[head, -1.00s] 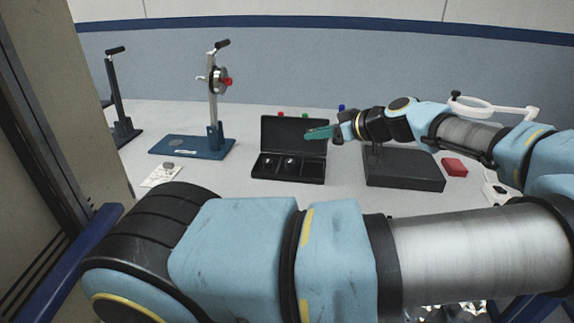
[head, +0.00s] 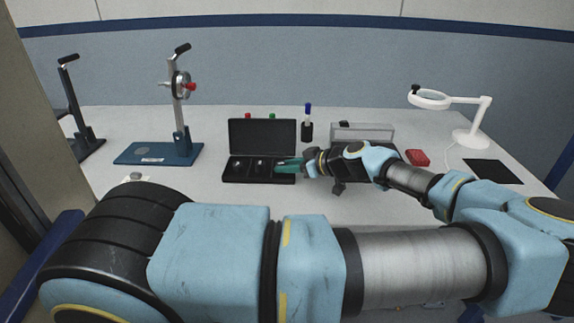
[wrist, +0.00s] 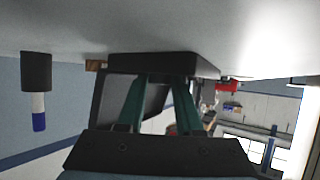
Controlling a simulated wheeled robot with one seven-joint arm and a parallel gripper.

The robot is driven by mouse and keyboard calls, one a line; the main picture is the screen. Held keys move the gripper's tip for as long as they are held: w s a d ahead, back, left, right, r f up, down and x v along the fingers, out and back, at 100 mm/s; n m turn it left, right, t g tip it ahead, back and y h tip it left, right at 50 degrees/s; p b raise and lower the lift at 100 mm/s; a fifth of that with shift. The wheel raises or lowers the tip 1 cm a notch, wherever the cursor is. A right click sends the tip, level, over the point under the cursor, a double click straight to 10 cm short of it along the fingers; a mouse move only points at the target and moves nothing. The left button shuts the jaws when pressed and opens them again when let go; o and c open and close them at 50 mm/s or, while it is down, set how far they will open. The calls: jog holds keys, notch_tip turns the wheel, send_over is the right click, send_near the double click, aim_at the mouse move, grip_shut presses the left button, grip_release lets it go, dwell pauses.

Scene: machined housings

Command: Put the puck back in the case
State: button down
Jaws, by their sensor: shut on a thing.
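The black case (head: 262,138) stands open on the table, its lid raised at the back. Its tray (head: 240,181) has compartments side by side; small shiny round tops show in the left and middle ones. My gripper (head: 279,164), with green fingers, reaches in from the right, low over the case's right compartment. In the wrist view my fingers (wrist: 165,80) run up to the black case (wrist: 190,64), which appears upside down. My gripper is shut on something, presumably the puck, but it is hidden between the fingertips. I cannot tell whether it touches the compartment floor.
A blue-based stand (head: 158,151) with a lever is left of the case. A black holder with a blue-topped marker (head: 307,128) stands behind my gripper. A red block (head: 417,157), a white magnifier lamp (head: 472,138) and a dark mat (head: 494,171) are at right.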

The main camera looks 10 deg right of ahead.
jog(key=shift+f, duration=0.2)
jog(key=c, duration=0.8)
grip_release()
jog(key=shift+r, duration=0.1)
jog(key=shift+c, duration=0.2)
jog(key=shift+r, duration=0.1)
jog(key=b+v, duration=0.3)
jog(key=v, duration=0.8)
jog(key=shift+s+d+r, duration=0.2)
jog(key=shift+s+d, duration=0.15)
jog(key=shift+s, duration=0.05)
jog(key=shift+r, duration=0.1)
